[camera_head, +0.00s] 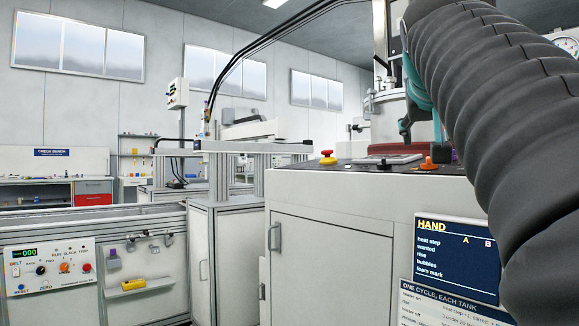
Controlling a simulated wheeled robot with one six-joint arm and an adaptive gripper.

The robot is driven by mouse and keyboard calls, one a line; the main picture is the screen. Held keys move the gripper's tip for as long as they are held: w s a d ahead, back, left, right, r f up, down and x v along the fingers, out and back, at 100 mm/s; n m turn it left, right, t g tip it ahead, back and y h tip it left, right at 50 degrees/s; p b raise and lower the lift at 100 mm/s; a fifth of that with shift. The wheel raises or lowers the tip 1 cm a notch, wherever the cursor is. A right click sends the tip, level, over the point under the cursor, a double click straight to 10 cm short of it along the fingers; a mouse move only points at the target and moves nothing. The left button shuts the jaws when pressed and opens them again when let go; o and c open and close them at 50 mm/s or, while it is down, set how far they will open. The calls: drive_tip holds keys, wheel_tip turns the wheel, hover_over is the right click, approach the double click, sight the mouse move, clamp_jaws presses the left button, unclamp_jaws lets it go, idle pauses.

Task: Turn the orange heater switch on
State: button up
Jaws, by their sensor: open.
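The orange heater switch (428,163) is a small knob on the dark control strip along the top front of the white cabinet (330,225). My gripper (420,136) seems to be the teal and dark part hanging below my thick ribbed arm sleeve. It is open, with its fingers apart and pointing down, above and behind the switch in the picture. It looks empty and shows no contact with the switch. The sleeve hides part of the gripper and the panel's right end. The switch's exact setting is too small to tell.
A red mushroom button (327,157) on a yellow base and a black knob (384,164) share the strip. A dark blue HAND screen (456,259) is on the cabinet front. A belt control box (49,268) is at lower left. The strip between the red button and black knob holds a flat grey plate.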

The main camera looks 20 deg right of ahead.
sight(429, 171)
drive_tip(key=x, duration=0.9)
drive_tip(key=d+r+b+x, duration=0.1)
drive_tip(key=x, duration=0.3)
drive_tip(key=shift+w, duration=0.1)
drive_tip(key=c, duration=1.2)
